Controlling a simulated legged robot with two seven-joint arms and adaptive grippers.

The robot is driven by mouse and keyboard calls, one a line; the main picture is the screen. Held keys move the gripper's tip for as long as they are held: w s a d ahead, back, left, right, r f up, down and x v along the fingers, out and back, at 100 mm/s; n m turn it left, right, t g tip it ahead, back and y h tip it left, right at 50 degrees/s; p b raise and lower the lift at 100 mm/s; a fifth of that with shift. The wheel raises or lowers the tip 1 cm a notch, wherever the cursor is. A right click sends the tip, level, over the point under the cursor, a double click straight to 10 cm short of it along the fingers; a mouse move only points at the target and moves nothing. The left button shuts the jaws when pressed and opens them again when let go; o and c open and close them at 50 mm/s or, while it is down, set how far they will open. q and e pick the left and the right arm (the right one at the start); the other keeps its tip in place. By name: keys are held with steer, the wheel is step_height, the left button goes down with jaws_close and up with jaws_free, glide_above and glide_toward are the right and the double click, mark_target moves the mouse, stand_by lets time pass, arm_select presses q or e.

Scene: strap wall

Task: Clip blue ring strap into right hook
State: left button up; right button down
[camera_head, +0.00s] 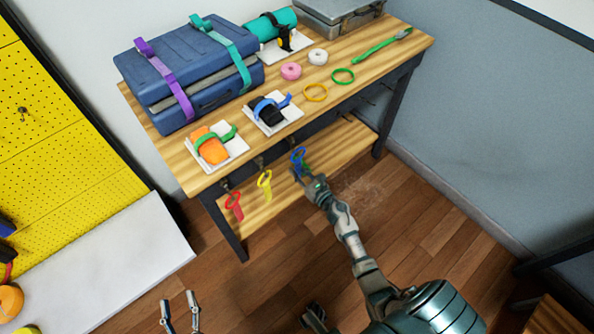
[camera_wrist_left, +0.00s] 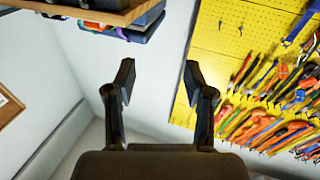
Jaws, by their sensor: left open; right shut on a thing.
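The blue ring strap (camera_head: 298,156) is at the front of the wooden bench, its ring up and its lower part in my right gripper (camera_head: 305,173). My right gripper is shut on it, below the bench's front edge. A hook at the ring is too small to make out, so I cannot tell whether the ring touches one. A red ring strap (camera_head: 235,204) and a yellow ring strap (camera_head: 264,182) hang from the bench front to the left. My left gripper (camera_head: 179,300) is open and empty at the bottom left; its open fingers also show in the left wrist view (camera_wrist_left: 158,82).
The bench top (camera_head: 330,110) holds a blue case (camera_head: 185,70), white trays, rings and tape rolls. A lower shelf (camera_head: 340,160) lies behind my right gripper. A yellow pegboard (camera_head: 60,140) and a white surface (camera_head: 120,260) stand at left. The floor in front is clear.

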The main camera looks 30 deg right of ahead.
steer(key=shift+w+a+f+b, duration=0.1)
steer(key=shift+a+f+b, duration=0.15)
steer(key=shift+f+b, duration=0.5)
steer(key=shift+a+r, duration=0.1)
steer(key=shift+a, duration=0.1)
steer(key=c, duration=0.9)
jaws_free()
arm_select(q)
steer(key=r+t, duration=0.2)
steer(key=s+a+r+t, duration=0.1)
steer(key=shift+a+r+t, duration=0.1)
steer(key=shift+r+t, duration=0.2)
steer(key=shift+r, duration=0.1)
arm_select(e)
steer(key=shift+a, duration=0.2)
arm_select(q)
steer(key=shift+h, duration=0.3)
